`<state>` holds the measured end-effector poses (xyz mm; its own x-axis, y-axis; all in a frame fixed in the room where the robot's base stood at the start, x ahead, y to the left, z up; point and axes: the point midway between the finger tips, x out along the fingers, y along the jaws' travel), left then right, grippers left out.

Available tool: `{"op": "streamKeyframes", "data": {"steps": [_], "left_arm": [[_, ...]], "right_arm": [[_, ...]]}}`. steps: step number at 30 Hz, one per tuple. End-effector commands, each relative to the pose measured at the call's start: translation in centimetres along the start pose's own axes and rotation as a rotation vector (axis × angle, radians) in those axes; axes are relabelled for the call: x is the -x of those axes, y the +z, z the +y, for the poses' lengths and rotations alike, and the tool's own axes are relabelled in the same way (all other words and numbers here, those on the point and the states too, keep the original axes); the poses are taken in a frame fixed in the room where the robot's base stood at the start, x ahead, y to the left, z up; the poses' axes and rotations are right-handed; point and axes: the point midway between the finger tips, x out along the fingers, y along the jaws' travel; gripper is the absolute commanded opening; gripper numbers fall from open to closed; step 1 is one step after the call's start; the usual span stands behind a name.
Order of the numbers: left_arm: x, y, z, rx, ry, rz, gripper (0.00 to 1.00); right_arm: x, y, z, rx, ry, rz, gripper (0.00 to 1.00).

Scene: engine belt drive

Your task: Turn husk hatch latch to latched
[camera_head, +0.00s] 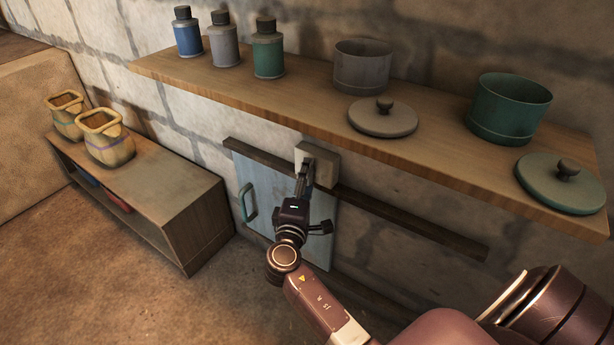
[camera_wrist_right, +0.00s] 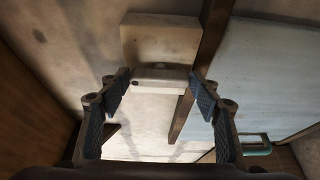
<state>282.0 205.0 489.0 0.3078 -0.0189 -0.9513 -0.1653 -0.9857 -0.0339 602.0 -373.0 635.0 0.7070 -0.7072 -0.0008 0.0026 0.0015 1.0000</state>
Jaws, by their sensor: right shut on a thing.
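The husk hatch is a pale blue panel (camera_head: 262,190) low on the wall under the shelf, with a green handle (camera_head: 248,203) at its left side; both also show in the wrist view, the panel (camera_wrist_right: 265,75) and the handle (camera_wrist_right: 257,151). The latch is a pale block (camera_head: 325,158) at the panel's upper right, beside the dark rail; it is larger in the wrist view (camera_wrist_right: 160,45). My right gripper (camera_head: 304,168) reaches it from the front, its fingers on either side of the block's lower part (camera_wrist_right: 160,80), shut on it. My left gripper is not in view.
A wooden shelf (camera_head: 300,112) overhangs the hatch, bearing bottles, two pots and two lids. A dark rail (camera_head: 420,222) runs along the wall. A low cabinet (camera_head: 190,215) with two yellow jars stands left. Floor before the hatch is clear.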

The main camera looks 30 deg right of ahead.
Motion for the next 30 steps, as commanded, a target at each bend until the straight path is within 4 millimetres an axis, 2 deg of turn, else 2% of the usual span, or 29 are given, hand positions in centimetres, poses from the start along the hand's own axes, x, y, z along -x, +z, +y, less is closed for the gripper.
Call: {"op": "streamKeyframes", "data": {"steps": [18,19,21,23,30], "left_arm": [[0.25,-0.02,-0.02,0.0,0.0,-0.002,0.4],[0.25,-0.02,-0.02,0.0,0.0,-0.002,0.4],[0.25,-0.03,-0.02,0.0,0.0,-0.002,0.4],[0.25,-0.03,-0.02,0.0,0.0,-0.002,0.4],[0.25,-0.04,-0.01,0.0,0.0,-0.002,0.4]], "right_arm": [[0.06,0.01,-0.18,0.015,-0.008,0.0,0.34],[0.06,0.0,-0.18,0.015,-0.008,0.0,0.61],[0.05,0.0,-0.16,0.015,-0.007,0.0,0.69],[0.05,0.0,-0.13,0.014,-0.007,0.0,0.75],[0.03,-0.01,-0.04,0.012,-0.006,0.0,0.75]]}}
